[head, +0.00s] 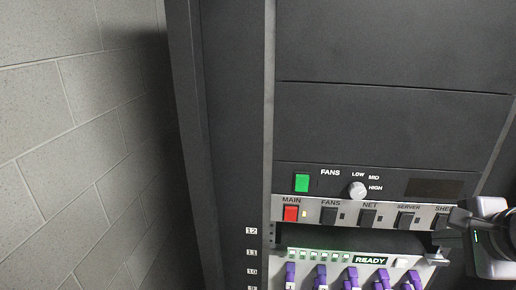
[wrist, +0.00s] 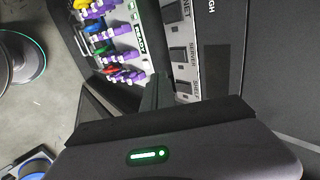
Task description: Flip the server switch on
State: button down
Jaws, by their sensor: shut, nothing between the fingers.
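The server switch (head: 404,220) is a black rocker under the label SERVER on the pale switch strip, with a dark indicator beside it. It also shows in the wrist view (wrist: 178,55). I cannot tell its tilt for sure. My gripper (head: 456,222) is at the right edge of the head view, to the right of the server switch and in front of the shelf switch, which it partly hides. In the wrist view my shut fingers (wrist: 158,82) are empty and lie beside the strip's lower edge. Contact with the panel cannot be told.
The fans switch (head: 328,216) and net switch (head: 367,217) are black. A fan knob (head: 357,190) sits above. Below, purple plugs (head: 321,273) stick out under a READY display (head: 370,260). A block wall (head: 80,150) stands left.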

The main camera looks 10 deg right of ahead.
jog(key=d, duration=0.1)
send_near(404, 229)
notch_tip(404, 229, down, 4)
jog(key=w, duration=0.2)
jog(key=w+d, duration=0.1)
jog(key=w, duration=0.1)
jog(key=shift+f, duration=0.3)
jog(key=shift+f, duration=0.1)
jog(key=shift+w+b, duration=0.1)
jog(key=shift+b, duration=0.9)
